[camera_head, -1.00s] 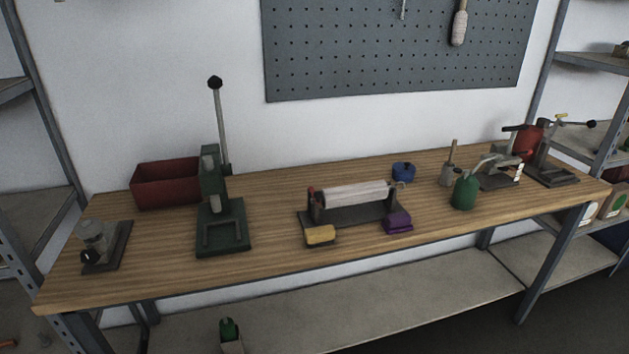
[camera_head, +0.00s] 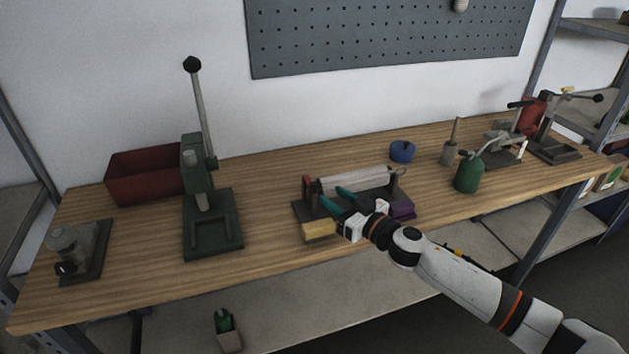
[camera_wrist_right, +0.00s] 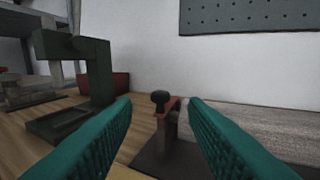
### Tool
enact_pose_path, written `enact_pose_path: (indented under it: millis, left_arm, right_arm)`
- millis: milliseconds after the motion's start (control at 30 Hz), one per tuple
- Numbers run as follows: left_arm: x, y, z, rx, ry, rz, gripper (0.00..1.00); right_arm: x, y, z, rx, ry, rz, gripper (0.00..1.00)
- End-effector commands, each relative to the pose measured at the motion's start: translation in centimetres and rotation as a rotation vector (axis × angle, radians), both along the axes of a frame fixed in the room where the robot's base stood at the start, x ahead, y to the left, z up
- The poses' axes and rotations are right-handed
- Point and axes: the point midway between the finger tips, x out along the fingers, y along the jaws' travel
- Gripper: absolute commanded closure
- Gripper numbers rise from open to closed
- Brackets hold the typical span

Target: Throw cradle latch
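The cradle (camera_head: 298,210) is a dark base on the bench holding a pale grey roller (camera_head: 360,178). At its left end is a red latch piece (camera_head: 307,186), which also shows in the right wrist view (camera_wrist_right: 173,105) with a black knob (camera_wrist_right: 160,97) on top. My right gripper (camera_head: 335,197) has teal fingers and is open in front of the cradle. In the right wrist view the gripper (camera_wrist_right: 160,104) is empty, with the latch and knob seen between its fingertips, seemingly beyond them. My left gripper is not in view.
A yellow block (camera_head: 319,231) and a purple block (camera_head: 403,209) sit at the cradle's front. A green lever press (camera_head: 212,240) stands left, with a red bin (camera_head: 145,178) behind. A blue round item (camera_head: 402,151) and green bottle (camera_head: 467,175) are right.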

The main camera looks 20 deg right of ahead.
Motion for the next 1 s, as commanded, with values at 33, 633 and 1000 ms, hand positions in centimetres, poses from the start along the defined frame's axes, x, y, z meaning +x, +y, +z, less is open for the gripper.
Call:
enact_pose_path:
  millis: [33,633,1000]
  left_arm:
    - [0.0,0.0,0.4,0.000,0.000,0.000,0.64]
    - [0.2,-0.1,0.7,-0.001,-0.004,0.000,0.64]
    - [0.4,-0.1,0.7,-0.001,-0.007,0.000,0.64]
  right_arm:
    - [1.2,0.5,0.3,0.001,-0.002,-0.001,0.60]
    - [7.0,3.2,-0.1,-0.002,0.001,0.000,0.60]
    - [7.0,3.2,-0.1,-0.001,0.002,-0.001,0.93]
